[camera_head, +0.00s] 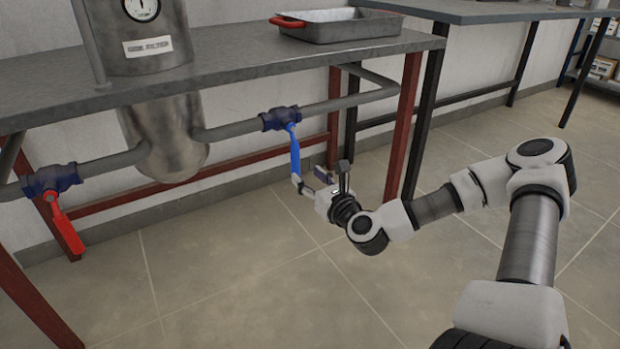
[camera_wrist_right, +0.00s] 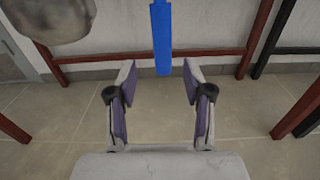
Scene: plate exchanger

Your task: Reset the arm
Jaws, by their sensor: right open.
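My right arm reaches in from the right in the head view. Its gripper (camera_head: 311,182) is just below the lower end of the blue valve handle (camera_head: 295,155). In the right wrist view the gripper (camera_wrist_right: 158,82) is open, with nothing between its fingers. The blue handle (camera_wrist_right: 162,35) hangs straight down, its lower end showing between and beyond the fingertips. I cannot tell the exact gap in depth. My left gripper is out of view.
A red valve handle (camera_head: 66,232) hangs tilted at the left. A grey pipe (camera_head: 233,129) runs below the bench (camera_head: 240,60). A metal tray (camera_head: 340,27) sits on it. A red bench leg (camera_head: 403,125) stands behind my right gripper. The tiled floor (camera_head: 260,280) in front is clear.

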